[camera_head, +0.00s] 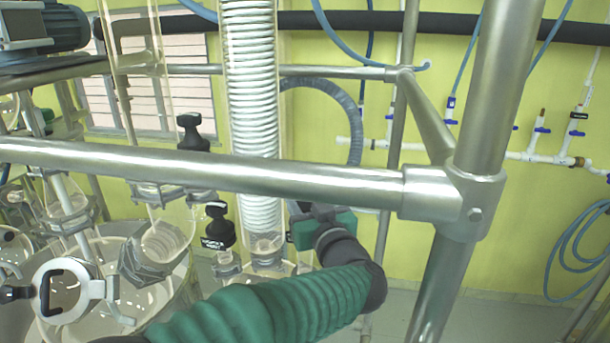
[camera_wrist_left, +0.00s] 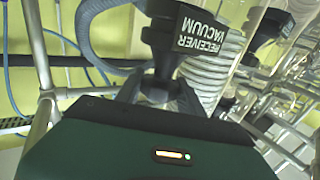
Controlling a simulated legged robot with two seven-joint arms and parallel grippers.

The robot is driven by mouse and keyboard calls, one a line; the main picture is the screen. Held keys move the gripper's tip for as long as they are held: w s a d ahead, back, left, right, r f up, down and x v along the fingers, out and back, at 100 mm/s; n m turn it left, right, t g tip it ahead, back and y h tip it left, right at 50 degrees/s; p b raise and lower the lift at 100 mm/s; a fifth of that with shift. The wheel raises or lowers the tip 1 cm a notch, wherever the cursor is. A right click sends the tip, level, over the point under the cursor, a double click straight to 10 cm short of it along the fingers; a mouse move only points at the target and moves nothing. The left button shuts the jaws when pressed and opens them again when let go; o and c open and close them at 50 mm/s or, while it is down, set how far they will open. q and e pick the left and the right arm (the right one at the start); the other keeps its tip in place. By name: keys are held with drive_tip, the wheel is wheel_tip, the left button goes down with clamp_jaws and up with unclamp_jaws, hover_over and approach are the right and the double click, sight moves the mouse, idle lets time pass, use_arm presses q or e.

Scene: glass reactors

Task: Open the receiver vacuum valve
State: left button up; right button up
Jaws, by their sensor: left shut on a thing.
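The receiver vacuum valve (camera_wrist_left: 198,32) is a black part with white "RECEIVER VACUUM" lettering, which appears upside down in the left wrist view. My left gripper (camera_wrist_left: 158,88) is at its narrow black stem, shut on the valve. In the head view my green-sleeved left arm comes in from the lower left, and the gripper (camera_head: 300,212) is behind the metal rail, beside the clear column with the white coil. The gripped valve is mostly hidden there. My right gripper is in neither view.
A steel rail (camera_head: 290,180) crosses in front of my gripper and joins a thick post (camera_head: 455,190) at right. Another labelled black valve (camera_head: 217,228) stands to the left, among glass vessels. Free floor and a yellow wall lie at right.

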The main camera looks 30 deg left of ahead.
use_arm(q)
drive_tip(key=n+g+y+p, duration=0.2)
drive_tip(key=g, duration=0.1)
drive_tip(key=n+g+y+p, duration=0.1)
drive_tip(key=n+g+p, duration=0.1)
drive_tip(key=g, duration=0.1)
drive_tip(key=shift+w+r+n+y, duration=0.1)
drive_tip(key=shift+r+n+y, duration=0.1)
drive_tip(key=shift+n+y, duration=0.15)
drive_tip(key=n+g+p, duration=0.2)
drive_tip(key=g, duration=0.2)
drive_tip(key=n+g+y+p, duration=0.1)
drive_tip(key=n+g+p, duration=0.2)
drive_tip(key=g, duration=0.1)
drive_tip(key=shift+p, duration=0.35)
drive_tip(key=shift+o, duration=0.2)
drive_tip(key=shift+f+n+g+p, duration=0.2)
drive_tip(key=shift+n+g+p, duration=0.35)
drive_tip(key=shift+g, duration=0.45)
drive_tip(key=shift+f+n+g, duration=0.15)
drive_tip(key=shift+n+g, duration=0.45)
drive_tip(key=shift+g, duration=0.2)
drive_tip(key=shift+h, duration=0.25)
drive_tip(key=shift+c, duration=0.2)
drive_tip(key=o, duration=1.4)
drive_tip(key=shift+w+a, duration=0.1)
